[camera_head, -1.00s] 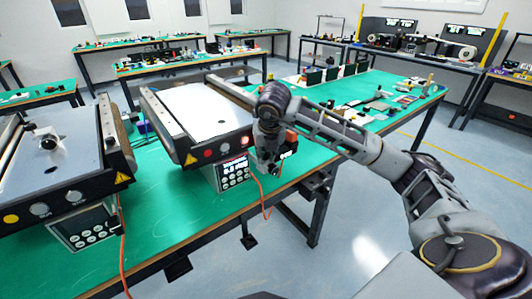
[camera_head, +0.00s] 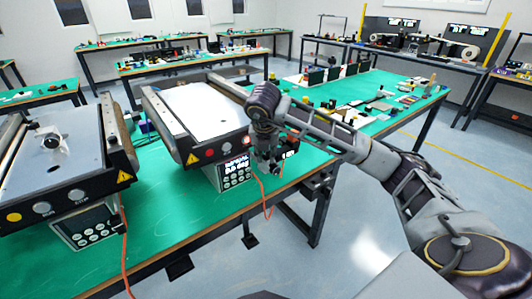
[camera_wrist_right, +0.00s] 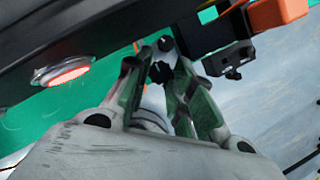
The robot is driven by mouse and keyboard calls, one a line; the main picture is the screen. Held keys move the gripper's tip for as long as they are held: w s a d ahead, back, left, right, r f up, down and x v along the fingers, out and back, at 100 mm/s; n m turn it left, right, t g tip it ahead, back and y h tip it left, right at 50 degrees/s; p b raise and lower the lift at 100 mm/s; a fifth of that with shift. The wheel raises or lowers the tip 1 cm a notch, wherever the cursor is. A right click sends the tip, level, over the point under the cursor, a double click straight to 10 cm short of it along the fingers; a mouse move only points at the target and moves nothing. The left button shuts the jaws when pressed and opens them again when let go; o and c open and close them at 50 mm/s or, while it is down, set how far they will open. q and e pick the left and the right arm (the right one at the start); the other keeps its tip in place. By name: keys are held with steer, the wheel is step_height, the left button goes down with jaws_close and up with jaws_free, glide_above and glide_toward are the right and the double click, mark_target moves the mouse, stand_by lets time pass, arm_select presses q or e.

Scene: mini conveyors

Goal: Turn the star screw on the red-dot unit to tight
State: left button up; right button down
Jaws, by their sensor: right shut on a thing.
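The red-dot unit is the right-hand mini conveyor (camera_head: 205,112), with a red dot (camera_head: 210,153) on its front rail. My right gripper (camera_head: 268,163) is at the front right corner of this unit, pointing down. In the right wrist view, its two fingers (camera_wrist_right: 161,75) are shut on a small dark, lobed piece, the star screw (camera_wrist_right: 160,72), which is mostly hidden between them. My left gripper is not in view.
A second conveyor (camera_head: 60,165) with a yellow dot stands at the left. An orange cable (camera_head: 268,195) hangs from the table edge near my gripper. In the right wrist view, a glowing red button (camera_wrist_right: 62,73) and an orange-and-black block (camera_wrist_right: 265,18) flank the fingers.

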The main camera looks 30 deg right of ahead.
steer(key=c, duration=1.5)
jaws_free()
steer(key=v, duration=1.2)
